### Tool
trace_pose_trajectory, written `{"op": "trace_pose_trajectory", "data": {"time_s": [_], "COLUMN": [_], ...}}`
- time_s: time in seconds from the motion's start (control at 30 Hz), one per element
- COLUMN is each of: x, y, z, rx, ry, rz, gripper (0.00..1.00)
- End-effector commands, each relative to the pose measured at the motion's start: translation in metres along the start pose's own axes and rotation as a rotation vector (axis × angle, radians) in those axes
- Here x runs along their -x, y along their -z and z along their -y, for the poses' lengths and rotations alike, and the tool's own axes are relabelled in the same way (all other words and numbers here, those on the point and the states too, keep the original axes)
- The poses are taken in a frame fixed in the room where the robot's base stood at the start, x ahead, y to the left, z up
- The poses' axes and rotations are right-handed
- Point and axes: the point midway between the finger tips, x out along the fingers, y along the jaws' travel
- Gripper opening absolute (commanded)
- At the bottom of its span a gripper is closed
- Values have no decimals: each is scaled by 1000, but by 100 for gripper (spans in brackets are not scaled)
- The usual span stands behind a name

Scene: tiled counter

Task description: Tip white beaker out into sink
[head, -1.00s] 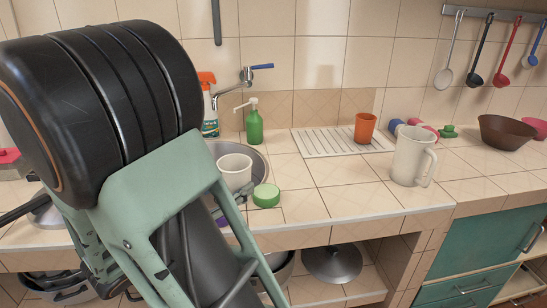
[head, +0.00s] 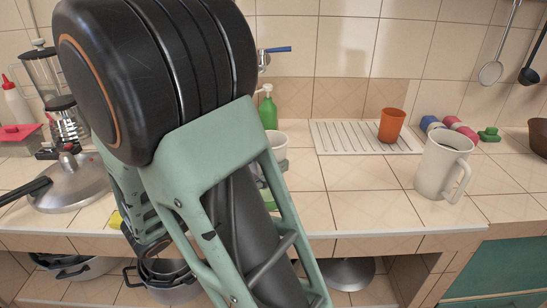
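The white beaker (head: 272,141) shows in the head view as a plain cup with a pale rim, just right of my arm. It is at the sink area, in front of the green pump bottle (head: 268,108), and looks roughly upright. My gripper (head: 276,166) is mostly hidden behind my forearm; a small grey finger part shows against the beaker's lower right side. It appears shut on the beaker, which moves along with it. The beaker's contents cannot be seen. The sink basin is hidden behind my arm; the blue-handled tap (head: 264,60) rises behind it.
A white handled jug (head: 436,168) stands on the counter at right. An orange cup (head: 391,126) stands on the white ribbed drainer (head: 335,139). Dumbbells (head: 458,128) lie behind the jug. A lidded pan (head: 72,184) and blender (head: 48,78) are at left. The front middle counter is clear.

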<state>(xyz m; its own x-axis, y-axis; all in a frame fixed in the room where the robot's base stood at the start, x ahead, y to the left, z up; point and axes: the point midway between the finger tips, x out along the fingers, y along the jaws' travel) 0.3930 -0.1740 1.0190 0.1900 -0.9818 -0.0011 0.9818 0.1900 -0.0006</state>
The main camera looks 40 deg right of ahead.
Motion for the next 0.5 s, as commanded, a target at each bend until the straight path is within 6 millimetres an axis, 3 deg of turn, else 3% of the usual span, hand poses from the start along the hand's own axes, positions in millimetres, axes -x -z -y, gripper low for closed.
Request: {"op": "trace_pose_trajectory", "data": {"time_s": [0.27, 0.5], "x": [0, 0], "y": [6, 7], "z": [-7, -27], "rx": [129, 245], "ry": [0, 1], "rz": [1, 1], "gripper": [8, 8]}}
